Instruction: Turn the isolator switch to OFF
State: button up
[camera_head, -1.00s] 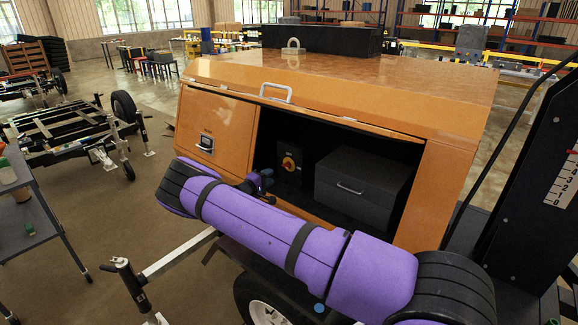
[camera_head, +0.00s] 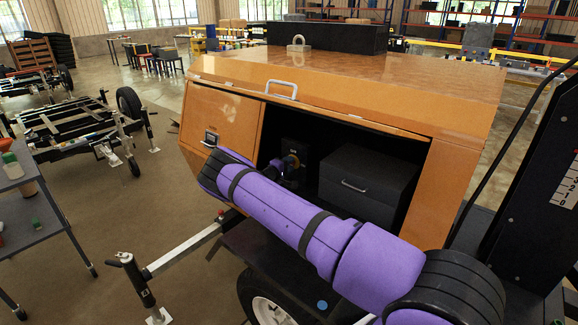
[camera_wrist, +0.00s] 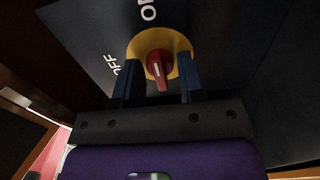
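The isolator switch is a red knob (camera_wrist: 160,68) on a yellow disc (camera_wrist: 146,40), mounted on a dark panel (camera_wrist: 88,30) with white ON and OFF lettering. In the wrist view, ON is above the disc and OFF is to its left. The knob's white mark points down in the picture, toward my gripper. My gripper (camera_wrist: 157,78) is open, its two blue fingers on either side of the knob with gaps. In the head view the switch (camera_head: 292,161) shows only partly behind my gripper and arm, inside the open orange cabinet.
The orange cabinet (camera_head: 340,88) has a raised hatch edge with a handle above the opening. A dark box (camera_head: 367,182) stands right of the switch. A closed orange panel with a latch (camera_head: 211,138) is left of the opening. A grey shelf (camera_head: 35,222) stands at far left.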

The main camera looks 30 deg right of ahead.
jog(key=shift+c, duration=0.4)
jog(key=c, duration=0.5)
jog(key=shift+n, duration=8.9)
